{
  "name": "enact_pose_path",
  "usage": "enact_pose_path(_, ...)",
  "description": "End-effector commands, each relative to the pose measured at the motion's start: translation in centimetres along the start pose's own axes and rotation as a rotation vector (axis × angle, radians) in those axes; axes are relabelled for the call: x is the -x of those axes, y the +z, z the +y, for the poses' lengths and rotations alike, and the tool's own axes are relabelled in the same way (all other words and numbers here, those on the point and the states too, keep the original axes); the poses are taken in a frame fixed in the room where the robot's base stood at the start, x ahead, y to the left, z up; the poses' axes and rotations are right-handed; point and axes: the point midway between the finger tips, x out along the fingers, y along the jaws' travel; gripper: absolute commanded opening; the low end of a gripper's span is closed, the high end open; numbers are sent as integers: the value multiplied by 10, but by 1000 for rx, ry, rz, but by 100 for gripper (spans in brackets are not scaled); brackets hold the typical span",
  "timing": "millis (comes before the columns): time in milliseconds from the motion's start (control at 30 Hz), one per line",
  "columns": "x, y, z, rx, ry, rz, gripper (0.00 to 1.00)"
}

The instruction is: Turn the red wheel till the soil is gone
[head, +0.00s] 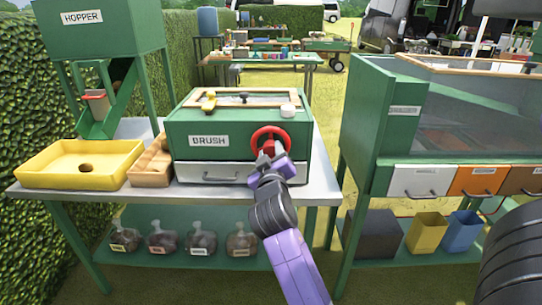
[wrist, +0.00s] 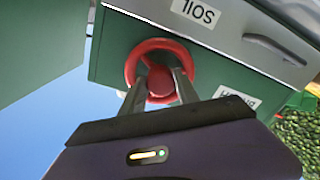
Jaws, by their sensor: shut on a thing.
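The red wheel (head: 268,138) is on the front right of the green box labelled BRUSH (head: 185,122). My gripper (head: 268,158) is at the wheel, with its arm reaching up from below. In the wrist view, the red wheel (wrist: 148,60) has a round red hub, and my gripper (wrist: 159,85) has its two fingers on either side of that hub, shut on it. A grey drawer (head: 215,173) with a handle is below the wheel; its SOIL label (wrist: 196,11) shows in the wrist view. I cannot see any soil inside the box.
A yellow tray (head: 65,178) and a wooden crate (head: 152,163) stand left of the box on the grey table (head: 110,197). A green HOPPER machine (head: 100,45) is behind. Right of a gap stands another green cabinet (head: 378,118) with drawers.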

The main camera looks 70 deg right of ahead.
Motion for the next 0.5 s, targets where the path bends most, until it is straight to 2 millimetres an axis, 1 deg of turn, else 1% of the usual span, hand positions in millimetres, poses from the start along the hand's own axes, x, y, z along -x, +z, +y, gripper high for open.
enact_pose_path(33,0,3,-1,-2,-2,-6,0)
enact_pose_path(400,0,3,-1,-5,-3,-6,0)
enact_pose_path(433,0,3,-1,-4,-3,-6,43)
enact_pose_path(500,0,2,-1,-4,-2,-5,57)
